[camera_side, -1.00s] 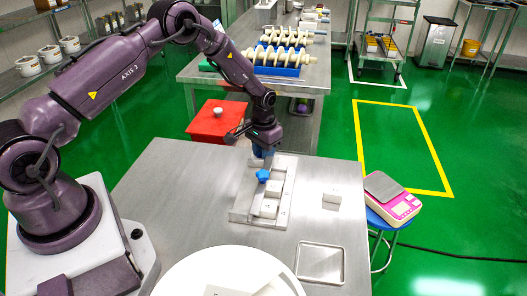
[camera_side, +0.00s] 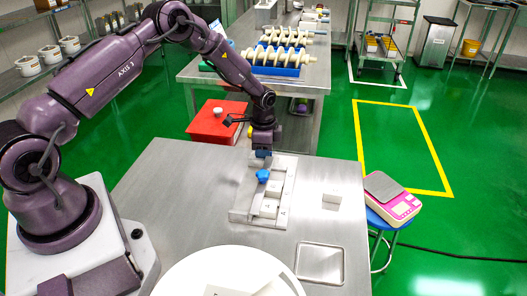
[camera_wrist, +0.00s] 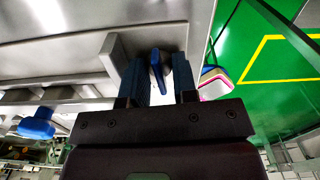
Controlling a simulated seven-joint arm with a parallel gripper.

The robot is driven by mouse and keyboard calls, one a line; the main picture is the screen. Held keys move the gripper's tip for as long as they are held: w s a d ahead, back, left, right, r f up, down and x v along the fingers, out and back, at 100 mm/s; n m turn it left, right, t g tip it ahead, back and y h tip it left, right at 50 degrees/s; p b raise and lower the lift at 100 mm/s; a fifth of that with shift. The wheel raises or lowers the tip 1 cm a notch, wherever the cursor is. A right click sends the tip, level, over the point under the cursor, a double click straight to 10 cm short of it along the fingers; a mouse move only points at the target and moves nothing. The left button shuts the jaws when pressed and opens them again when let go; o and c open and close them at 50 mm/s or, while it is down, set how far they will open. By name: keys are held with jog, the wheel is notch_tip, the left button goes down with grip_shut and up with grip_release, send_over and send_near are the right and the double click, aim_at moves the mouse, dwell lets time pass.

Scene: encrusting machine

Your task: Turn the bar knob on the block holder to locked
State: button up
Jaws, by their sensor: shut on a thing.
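The block holder (camera_side: 244,211) is a pale grey frame with white blocks in it, lying on the steel table. My gripper (camera_side: 263,156) points down at the holder's far end, and the arm hides most of what it holds in the side view. In the wrist view, a narrow blue bar knob (camera_wrist: 157,70) stands between the two blue-padded fingers of my gripper (camera_wrist: 159,84), which is shut on it. A separate blue lobed knob (camera_side: 263,176) sits closer to the camera on the holder; it also shows at left in the wrist view (camera_wrist: 38,124). Lock markings cannot be read.
A loose white block (camera_side: 332,196) lies right of the holder. A pink scale (camera_side: 392,197) stands on a blue stool at the table's right edge. A shallow square tray (camera_side: 320,279) and a large white round thing (camera_side: 190,280) are at the front. The table left of the holder is clear.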

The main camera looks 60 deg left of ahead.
jog(key=shift+m, duration=0.7)
jog(key=o, duration=0.9)
jog(key=shift+s, duration=0.1)
jog(key=shift+d, duration=0.1)
jog(key=shift+r, duration=0.1)
jog(key=shift+a+r, duration=0.2)
jog(key=shift+r, duration=3.8)
